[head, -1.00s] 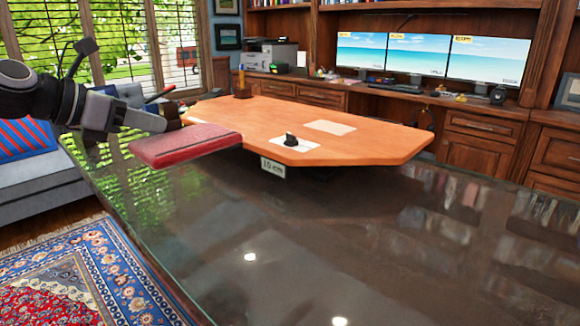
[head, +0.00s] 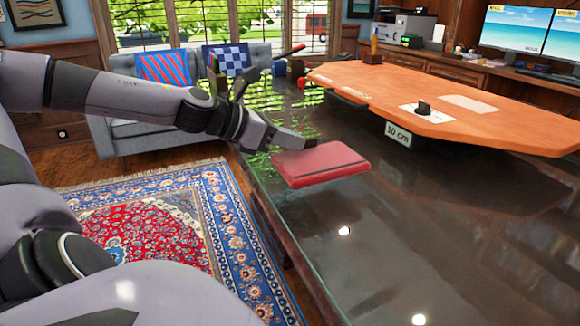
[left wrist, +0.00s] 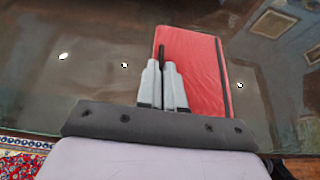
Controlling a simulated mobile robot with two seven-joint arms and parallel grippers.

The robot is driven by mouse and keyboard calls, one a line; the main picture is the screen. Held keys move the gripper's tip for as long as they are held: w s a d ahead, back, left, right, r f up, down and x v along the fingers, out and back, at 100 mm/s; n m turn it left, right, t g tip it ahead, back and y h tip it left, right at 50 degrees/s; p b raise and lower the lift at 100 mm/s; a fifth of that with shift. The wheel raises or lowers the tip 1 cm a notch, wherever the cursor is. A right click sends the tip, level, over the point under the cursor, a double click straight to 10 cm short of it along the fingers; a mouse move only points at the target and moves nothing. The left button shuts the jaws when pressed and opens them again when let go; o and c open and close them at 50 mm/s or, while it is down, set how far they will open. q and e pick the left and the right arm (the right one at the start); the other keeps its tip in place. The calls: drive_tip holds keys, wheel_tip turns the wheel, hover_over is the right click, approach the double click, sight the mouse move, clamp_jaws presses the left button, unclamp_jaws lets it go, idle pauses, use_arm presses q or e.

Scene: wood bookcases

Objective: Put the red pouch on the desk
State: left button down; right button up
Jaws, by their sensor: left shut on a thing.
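The red pouch (head: 322,165) is a flat red rectangle with a dark band near one end. My left gripper (head: 300,143) is shut on its near edge, and the pouch shows over the dark glass desk top (head: 400,225). I cannot tell whether the pouch touches the glass. In the left wrist view the two fingers (left wrist: 162,85) are close together at the edge of the pouch (left wrist: 197,70), which extends beyond them. My right gripper is not in view.
An orange wooden board (head: 380,85) with a "10 cm" tag (head: 397,134) stands raised at the back of the desk. A pencil cup (head: 217,78) and small items sit at the far left end. The front glass is clear. A patterned rug (head: 190,225) lies left.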

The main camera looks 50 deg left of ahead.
sight(289, 160)
use_arm(q)
drive_tip(key=shift+f+b, duration=0.85)
drive_tip(key=shift+f, duration=1.65)
drive_tip(key=c, duration=1.3)
unclamp_jaws()
drive_tip(key=shift+r, duration=0.15)
drive_tip(key=shift+v, duration=6)
